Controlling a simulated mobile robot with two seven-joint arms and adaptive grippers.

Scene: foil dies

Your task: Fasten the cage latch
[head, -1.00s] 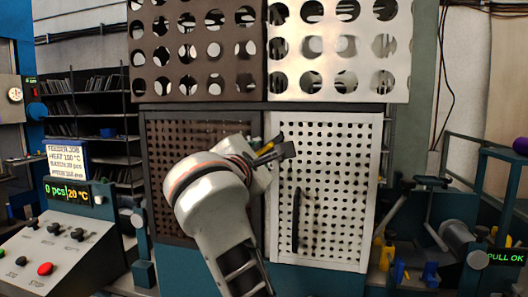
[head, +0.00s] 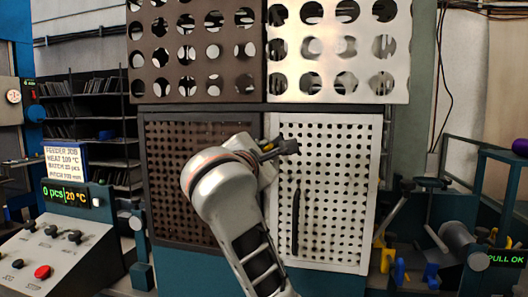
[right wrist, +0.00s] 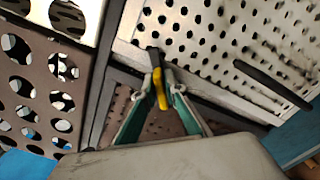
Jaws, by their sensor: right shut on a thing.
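The cage door is a silver perforated panel (head: 336,195) with a long black handle (head: 296,220); it looks flush beside a brown perforated panel (head: 180,175). The latch (head: 289,146) is a small dark piece at the door's upper left edge. In the right wrist view the latch has a black end (right wrist: 153,55) and a yellow part (right wrist: 160,90). My right gripper (head: 268,150) is shut on the latch, its green fingers on both sides of the yellow part. Whether the latch is engaged cannot be told. My left gripper is not in view.
Large-holed brown (head: 195,50) and silver (head: 340,48) panels are above the door. A control console (head: 55,240) with a red button stands at left. A bench with a grey cylinder (head: 458,236) and clamps is at right.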

